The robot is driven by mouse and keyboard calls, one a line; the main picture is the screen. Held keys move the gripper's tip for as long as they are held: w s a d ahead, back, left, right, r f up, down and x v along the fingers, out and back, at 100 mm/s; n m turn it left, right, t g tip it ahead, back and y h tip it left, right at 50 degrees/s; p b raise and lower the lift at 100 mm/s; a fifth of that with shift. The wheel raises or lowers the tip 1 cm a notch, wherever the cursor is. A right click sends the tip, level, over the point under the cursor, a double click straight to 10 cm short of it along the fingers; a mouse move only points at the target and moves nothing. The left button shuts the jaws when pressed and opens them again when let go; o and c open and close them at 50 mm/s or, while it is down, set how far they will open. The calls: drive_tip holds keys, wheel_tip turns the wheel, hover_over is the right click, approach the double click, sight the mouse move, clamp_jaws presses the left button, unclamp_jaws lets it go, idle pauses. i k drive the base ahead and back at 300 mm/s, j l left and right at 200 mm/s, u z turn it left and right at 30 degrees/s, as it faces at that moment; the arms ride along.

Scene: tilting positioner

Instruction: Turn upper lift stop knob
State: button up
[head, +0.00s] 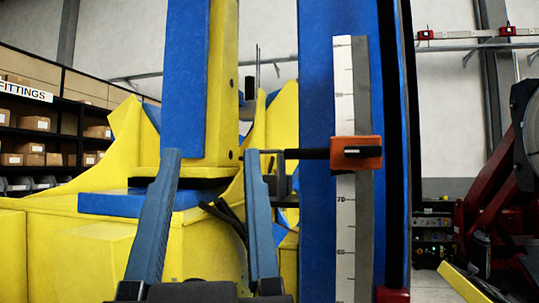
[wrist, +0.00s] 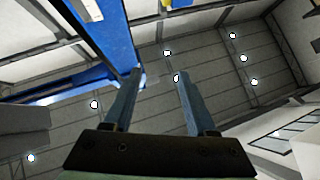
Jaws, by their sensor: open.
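An orange stop block (head: 357,161) sits on the scale of the blue column, right of centre in the head view. A dark bar (head: 310,153) runs left from it, and a black piece (head: 358,152) shows on its face. I cannot tell which part is the knob. My gripper (head: 212,153) is open and empty, left of the block, with its fingers pointing up. Its right fingertip overlaps the view near the bar's left end; I cannot tell whether they touch. In the wrist view the open fingers (wrist: 160,74) point at the ceiling, and the orange block is not seen.
The blue column (head: 316,80) carries a white scale (head: 345,220). A red piece (head: 392,295) shows low on it. Yellow and blue machine parts (head: 80,245) stand behind my gripper. Shelves with boxes (head: 35,123) are at far left, dark red machinery (head: 490,200) at right.

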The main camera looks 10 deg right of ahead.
sight(359, 152)
drive_tip(key=l+z, duration=0.55)
drive_tip(key=z, duration=0.25)
drive_tip(key=l+z, duration=0.4)
drive_tip(key=i+j, duration=0.05)
drive_tip(key=j, duration=0.05)
